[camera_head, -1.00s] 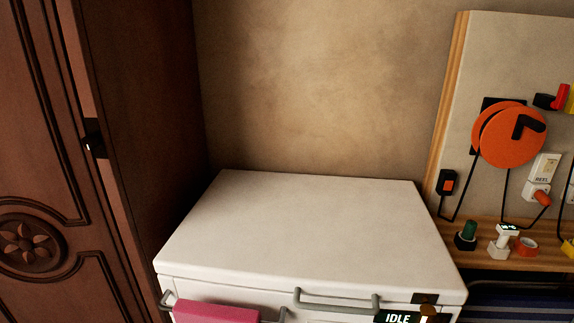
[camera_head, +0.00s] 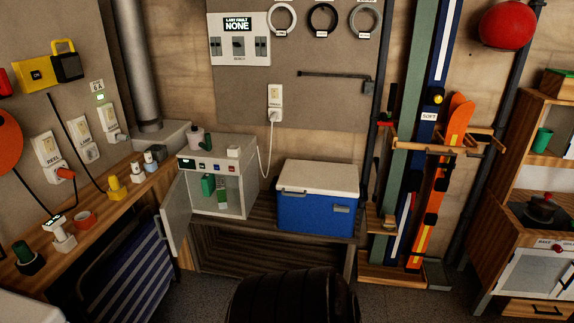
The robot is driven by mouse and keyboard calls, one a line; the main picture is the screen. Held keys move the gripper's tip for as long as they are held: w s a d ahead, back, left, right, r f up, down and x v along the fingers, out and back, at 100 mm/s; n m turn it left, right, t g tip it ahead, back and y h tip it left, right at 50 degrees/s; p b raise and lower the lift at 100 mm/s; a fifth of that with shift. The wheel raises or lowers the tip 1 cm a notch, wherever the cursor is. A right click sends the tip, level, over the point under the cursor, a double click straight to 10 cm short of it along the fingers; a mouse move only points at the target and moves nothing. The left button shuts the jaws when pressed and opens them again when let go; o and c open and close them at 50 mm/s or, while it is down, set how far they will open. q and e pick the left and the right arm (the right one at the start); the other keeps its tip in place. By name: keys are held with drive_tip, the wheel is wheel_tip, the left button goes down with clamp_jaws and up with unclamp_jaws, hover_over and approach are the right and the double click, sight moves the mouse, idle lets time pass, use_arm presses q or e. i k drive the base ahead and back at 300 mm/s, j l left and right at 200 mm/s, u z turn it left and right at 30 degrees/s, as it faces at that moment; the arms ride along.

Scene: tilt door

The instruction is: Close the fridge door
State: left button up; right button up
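A small white fridge (camera_head: 216,147) stands on a low wooden bench left of the middle. Its door (camera_head: 175,213) is open and swung out to the left, toward me. Green items (camera_head: 214,188) show inside the open front. The hinge seems to be on the fridge's left side. Neither of my grippers is in view, and nothing is seen touching the door.
A blue cooler with a white lid (camera_head: 318,196) sits right of the fridge on the bench (camera_head: 225,235). A wooden workbench (camera_head: 131,191) with small items runs along the left. A dark rounded object (camera_head: 292,297) stands in the front middle. Skis (camera_head: 437,170) stand at right.

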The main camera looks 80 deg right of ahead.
sight(176, 212)
drive_tip(key=z, duration=2.15)
drive_tip(key=i+u, duration=0.2)
drive_tip(key=i, duration=0.5)
drive_tip(key=i+u, duration=0.2)
drive_tip(key=i, duration=0.45)
drive_tip(key=l, duration=0.1)
